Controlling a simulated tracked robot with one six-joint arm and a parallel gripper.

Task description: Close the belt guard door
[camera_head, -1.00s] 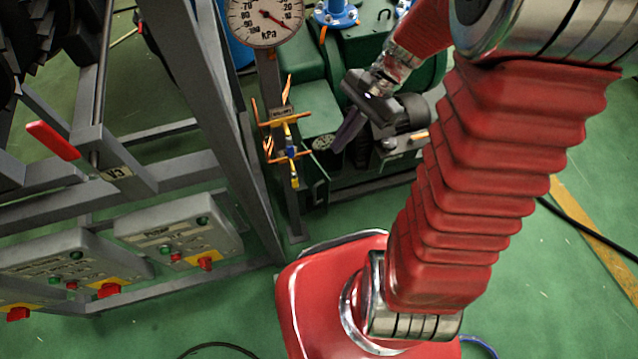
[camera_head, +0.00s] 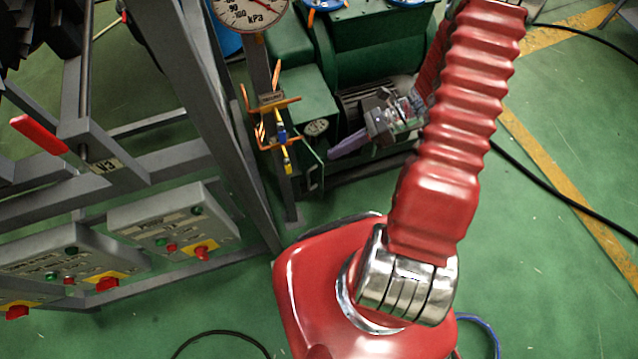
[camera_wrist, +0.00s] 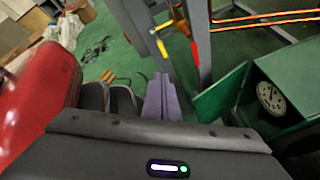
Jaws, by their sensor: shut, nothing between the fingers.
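The green belt guard door (camera_head: 311,172) hangs open on the front of the green guard box (camera_head: 304,105) in the head view. It shows nearly edge-on there, with a handle-like bar. In the wrist view the door (camera_wrist: 221,96) stands out at an angle from the box, and a round white dial (camera_wrist: 272,98) is visible inside. My gripper (camera_head: 333,154) is shut and empty, its purple fingers pointing left just right of the door in the head view. In the wrist view the fingers (camera_wrist: 162,84) are left of the door, with a gap showing between them.
A grey post (camera_head: 276,125) with orange and yellow valve handles stands left of the door. A grey frame with control panels (camera_head: 175,230) and a red lever (camera_head: 38,134) is further left. Green floor is open at the right, crossed by a black cable (camera_head: 560,195).

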